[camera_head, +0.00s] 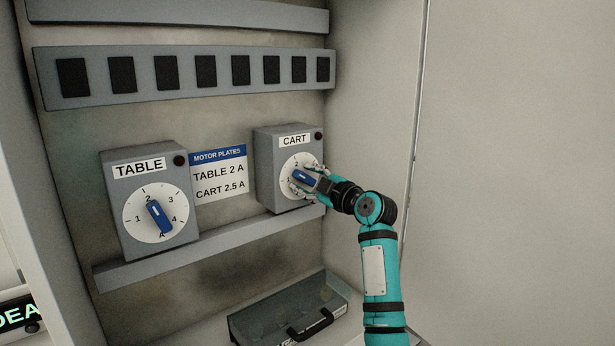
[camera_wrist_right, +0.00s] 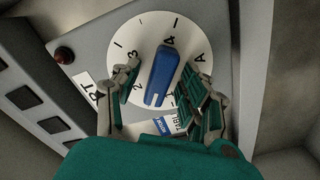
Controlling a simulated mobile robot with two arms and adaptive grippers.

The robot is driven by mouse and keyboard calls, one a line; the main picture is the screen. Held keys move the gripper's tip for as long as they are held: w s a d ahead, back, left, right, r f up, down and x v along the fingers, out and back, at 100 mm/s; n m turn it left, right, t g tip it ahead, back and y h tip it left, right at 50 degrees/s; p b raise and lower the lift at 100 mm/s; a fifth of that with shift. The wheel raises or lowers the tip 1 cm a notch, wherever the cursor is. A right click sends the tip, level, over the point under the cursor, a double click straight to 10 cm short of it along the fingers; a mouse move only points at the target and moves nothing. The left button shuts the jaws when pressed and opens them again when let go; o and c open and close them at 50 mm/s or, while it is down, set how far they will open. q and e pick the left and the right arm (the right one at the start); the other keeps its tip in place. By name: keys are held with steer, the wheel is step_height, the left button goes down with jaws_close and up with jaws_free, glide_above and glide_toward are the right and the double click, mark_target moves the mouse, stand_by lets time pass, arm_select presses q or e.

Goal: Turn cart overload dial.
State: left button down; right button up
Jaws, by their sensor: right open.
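The cart overload dial is a white round face (camera_wrist_right: 115,40) with a blue knob (camera_wrist_right: 163,75) on a grey box labelled CART (camera_head: 266,160), at the right in the head view. My right gripper (camera_head: 306,181) is at this dial and hides part of it. In the right wrist view my right gripper (camera_wrist_right: 162,82) is open, with one finger on each side of the blue knob. A gap shows between the left finger and the knob; whether the right finger touches it I cannot tell. My left gripper is not in view.
A similar box labelled TABLE (camera_head: 118,187) with a blue knob (camera_head: 158,217) stands left. A motor plate sign (camera_head: 218,174) reads TABLE 2 A, CART 2.5 A. A cabinet side wall (camera_head: 375,110) is close on the right. A clear-lidded case (camera_head: 270,322) with a black handle lies below.

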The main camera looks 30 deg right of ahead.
jaws_close()
stand_by(0.3)
